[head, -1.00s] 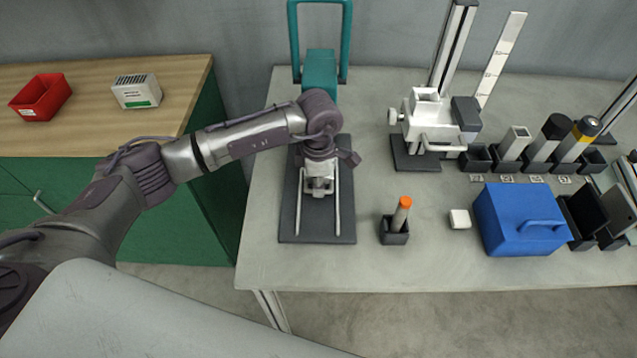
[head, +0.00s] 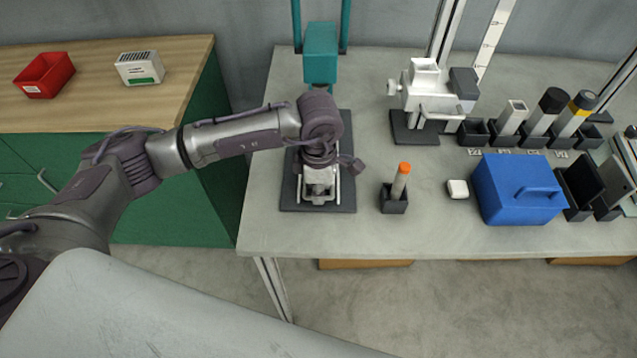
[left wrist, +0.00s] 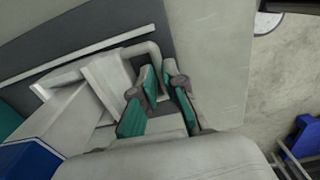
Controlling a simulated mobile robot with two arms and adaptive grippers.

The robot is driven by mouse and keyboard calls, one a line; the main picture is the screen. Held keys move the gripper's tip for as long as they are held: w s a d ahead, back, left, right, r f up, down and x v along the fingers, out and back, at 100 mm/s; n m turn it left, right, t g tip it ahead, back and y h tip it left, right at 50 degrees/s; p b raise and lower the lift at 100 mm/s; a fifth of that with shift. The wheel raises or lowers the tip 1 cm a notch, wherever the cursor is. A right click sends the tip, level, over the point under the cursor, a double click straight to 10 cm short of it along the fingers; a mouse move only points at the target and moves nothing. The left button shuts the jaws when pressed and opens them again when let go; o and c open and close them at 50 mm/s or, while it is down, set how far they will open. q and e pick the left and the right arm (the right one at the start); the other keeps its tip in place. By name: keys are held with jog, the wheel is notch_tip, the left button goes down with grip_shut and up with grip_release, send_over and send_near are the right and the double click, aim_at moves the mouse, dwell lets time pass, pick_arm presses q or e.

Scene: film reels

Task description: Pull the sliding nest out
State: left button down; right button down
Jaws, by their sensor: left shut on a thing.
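The sliding nest (head: 321,190) is a pale block with a loop handle. It sits between two light rails on the dark base plate (head: 288,200) of the teal press (head: 320,55), near the plate's front edge. My left gripper (head: 320,165) is over the nest, and my wrist hides part of it. In the left wrist view, the teal-padded fingers of the gripper (left wrist: 166,82) are shut on the handle (left wrist: 152,50), beside the white nest body (left wrist: 103,85). My right gripper is not in view.
Right of the base stand an orange-capped stick in a dark holder (head: 394,200), a small white block (head: 457,189) and a blue box (head: 517,190). A white stand (head: 430,95) is behind them. The table's front strip is clear. A wooden-topped green cabinet (head: 100,115) stands left.

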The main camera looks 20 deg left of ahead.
pick_arm(q)
jog(key=shift+s+d+r, duration=0.1)
jog(key=shift+s+d, duration=0.15)
jog(key=shift+s, duration=0.6)
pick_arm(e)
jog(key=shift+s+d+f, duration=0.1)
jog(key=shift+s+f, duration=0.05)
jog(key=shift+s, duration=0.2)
pick_arm(q)
jog(key=shift+w, duration=0.15)
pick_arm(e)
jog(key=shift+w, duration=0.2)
pick_arm(q)
jog(key=c, duration=1.5)
grip_release()
notch_tip(320, 180, up, 12)
jog(key=shift+f, duration=0.1)
